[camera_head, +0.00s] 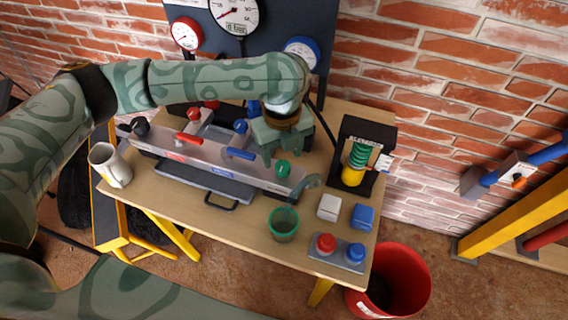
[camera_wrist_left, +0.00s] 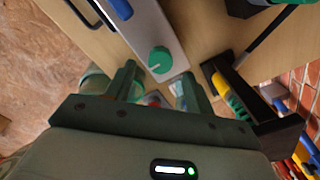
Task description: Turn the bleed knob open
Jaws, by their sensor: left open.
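The green bleed knob (camera_head: 283,169) sits at the right end of the long grey manifold (camera_head: 220,162) on the table. A white line marks the knob's face in the left wrist view (camera_wrist_left: 159,60). My left gripper (camera_head: 286,150) is open just above and behind the knob. In the left wrist view the two fingers of this gripper (camera_wrist_left: 156,72) point toward the knob, which shows between and beyond their tips. The fingers appear apart from the knob. My right gripper is not in view.
A clear green cup (camera_head: 284,223) stands in front of the manifold's right end. A black stand with a green spring (camera_head: 358,155), two small blocks, a plate of red and blue caps, and a white mug (camera_head: 111,166) share the table. A red bucket (camera_head: 390,282) stands below right.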

